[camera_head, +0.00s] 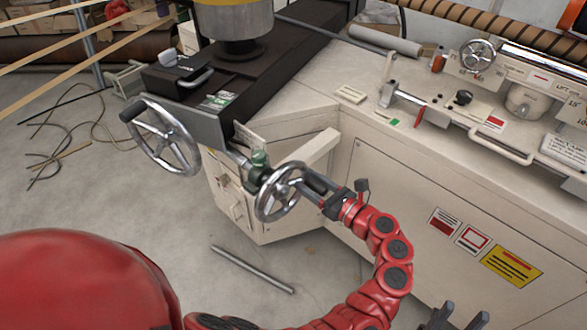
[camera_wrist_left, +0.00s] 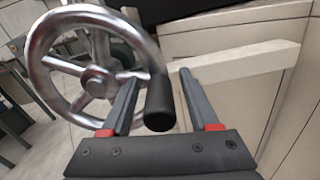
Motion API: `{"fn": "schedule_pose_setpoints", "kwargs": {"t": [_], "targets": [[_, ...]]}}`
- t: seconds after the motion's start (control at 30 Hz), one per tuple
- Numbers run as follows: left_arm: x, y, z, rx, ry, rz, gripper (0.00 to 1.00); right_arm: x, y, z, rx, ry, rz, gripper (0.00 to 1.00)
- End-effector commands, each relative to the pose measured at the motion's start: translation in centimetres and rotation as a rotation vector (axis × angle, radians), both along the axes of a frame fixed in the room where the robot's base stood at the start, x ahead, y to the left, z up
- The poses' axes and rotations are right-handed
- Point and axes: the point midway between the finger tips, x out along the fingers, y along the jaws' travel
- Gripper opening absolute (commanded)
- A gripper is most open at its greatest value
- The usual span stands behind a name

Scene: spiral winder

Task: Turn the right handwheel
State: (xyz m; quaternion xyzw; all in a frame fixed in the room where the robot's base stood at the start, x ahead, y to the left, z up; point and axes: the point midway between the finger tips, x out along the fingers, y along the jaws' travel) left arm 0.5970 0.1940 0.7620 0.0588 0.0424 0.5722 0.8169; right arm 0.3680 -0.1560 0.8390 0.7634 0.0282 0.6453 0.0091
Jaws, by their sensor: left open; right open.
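The right one of the two front handwheels (camera_head: 264,207) is a spoked silver wheel on the front of the machine. In the left wrist view this handwheel (camera_wrist_left: 38,70) fills the upper left, with its black handle (camera_wrist_left: 160,103) pointing toward the camera. My left gripper (camera_head: 308,184) is at the wheel's right side. In the left wrist view the open fingers of my left gripper (camera_wrist_left: 157,88) stand on either side of the handle; I cannot tell if they touch it. My right gripper (camera_head: 462,317) is open and empty at the bottom edge, away from the wheel.
A larger silver handwheel (camera_head: 188,150) is mounted to the left. The cream machine cabinet (camera_head: 390,175) fills the right side. Another small handwheel (camera_head: 478,55) is at the upper right. A metal rod (camera_head: 252,269) lies on the open floor in front.

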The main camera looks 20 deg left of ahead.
Motion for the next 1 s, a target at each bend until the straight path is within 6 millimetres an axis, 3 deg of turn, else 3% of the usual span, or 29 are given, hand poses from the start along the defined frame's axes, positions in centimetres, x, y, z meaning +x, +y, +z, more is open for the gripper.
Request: {"fn": "schedule_pose_setpoints", "kwargs": {"t": [0.33,0.67,1.0], "targets": [[0.07,0.06,-0.05,0.0,0.0,0.0,0.61,0.0,0.0,0.12,0.0,0.0,0.0,0.5],[0.09,0.03,-0.04,0.0,0.0,-0.001,0.02,0.0,0.0,0.12,0.0,0.0,0.0,0.5],[0.14,-0.03,-0.05,-0.001,0.0,-0.004,0.0,0.0,0.0,0.12,0.0,0.0,0.0,0.5]]}}
